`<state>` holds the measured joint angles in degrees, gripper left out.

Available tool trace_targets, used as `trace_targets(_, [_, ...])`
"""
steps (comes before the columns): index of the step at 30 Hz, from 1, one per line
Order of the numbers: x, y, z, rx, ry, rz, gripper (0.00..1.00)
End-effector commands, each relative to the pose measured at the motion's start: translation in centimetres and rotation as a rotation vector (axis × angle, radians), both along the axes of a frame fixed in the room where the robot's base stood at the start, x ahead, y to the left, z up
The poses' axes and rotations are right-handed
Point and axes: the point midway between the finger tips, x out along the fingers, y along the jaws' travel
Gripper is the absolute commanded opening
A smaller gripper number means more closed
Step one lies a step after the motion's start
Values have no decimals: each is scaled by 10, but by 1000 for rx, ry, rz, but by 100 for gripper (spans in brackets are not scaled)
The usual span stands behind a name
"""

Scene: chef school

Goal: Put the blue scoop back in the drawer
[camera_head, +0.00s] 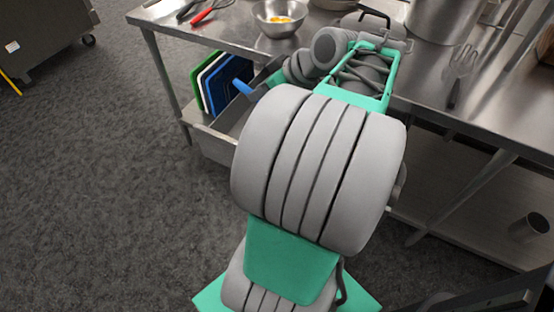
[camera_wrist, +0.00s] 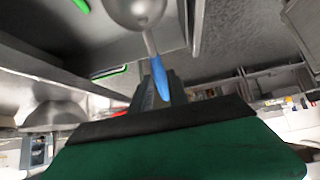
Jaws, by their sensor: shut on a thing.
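The blue scoop has a blue handle (camera_head: 242,87) in the head view, sticking out left of my arm. In the wrist view the scoop shows a round silver bowl (camera_wrist: 138,9) at the top and its blue handle (camera_wrist: 160,77) between my fingers. My gripper (camera_wrist: 158,92) is shut on that handle. In the head view my gripper (camera_head: 264,78) is largely hidden by my arm. The metal drawer (camera_head: 212,143) stands pulled out below the table's front edge, and the scoop is above it. My arm covers the drawer's right part.
Green, white and blue boards (camera_head: 217,82) stand upright under the steel table (camera_head: 226,28), beside the drawer. On top are a bowl with yellow contents (camera_head: 280,17), a red-handled tool (camera_head: 207,12), a large pot (camera_head: 446,18) and a slotted utensil (camera_head: 460,65).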

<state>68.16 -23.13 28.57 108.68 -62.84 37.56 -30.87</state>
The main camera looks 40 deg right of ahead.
Motion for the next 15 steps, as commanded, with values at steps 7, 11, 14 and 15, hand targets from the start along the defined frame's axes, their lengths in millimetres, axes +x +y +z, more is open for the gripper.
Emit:
trace_targets(7, [-61, -41, -27, 0, -1, 69, 0])
trace_targets(11, [-43, -36, -35, 1, -1, 83, 0])
trace_targets(14, [-15, -29, -48, 3, 0, 83, 0])
trace_targets(15, [-4, -27, -53, 3, 0, 83, 0])
